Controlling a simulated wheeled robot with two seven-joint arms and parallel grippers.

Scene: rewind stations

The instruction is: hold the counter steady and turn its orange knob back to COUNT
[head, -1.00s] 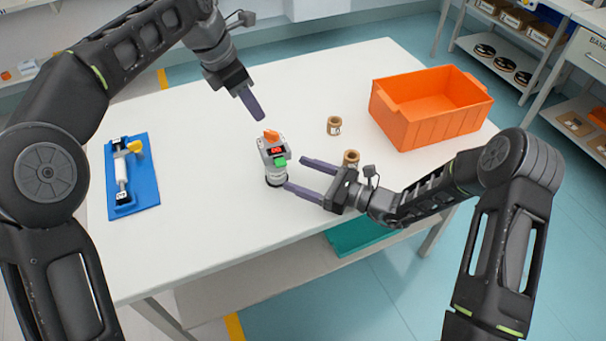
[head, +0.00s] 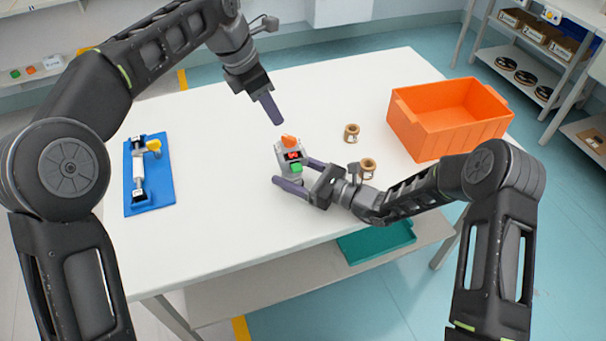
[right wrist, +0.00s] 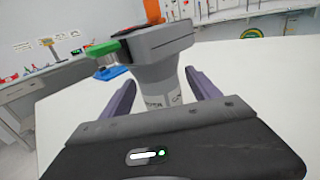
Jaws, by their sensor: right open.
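The grey counter (head: 282,157) stands upright on the white table, with an orange knob (head: 288,141) on top, a red display and a green button (head: 296,168). My right gripper (head: 294,173) is open low at the counter, one finger on each side. In the right wrist view the counter's narrow lower body (right wrist: 160,85) stands between the spread fingers, with gaps visible; its orange knob (right wrist: 152,11) is cut by the top edge. My left gripper (head: 277,121) points down just above and behind the knob, apart from it. Its fingers overlap in view, so its opening is unclear.
Two small brown spools (head: 351,132) (head: 368,167) stand right of the counter, one close to my right gripper. An orange bin (head: 450,135) is at the table's right. A blue board (head: 160,193) with a white-and-yellow device lies at left. The table's front middle is clear.

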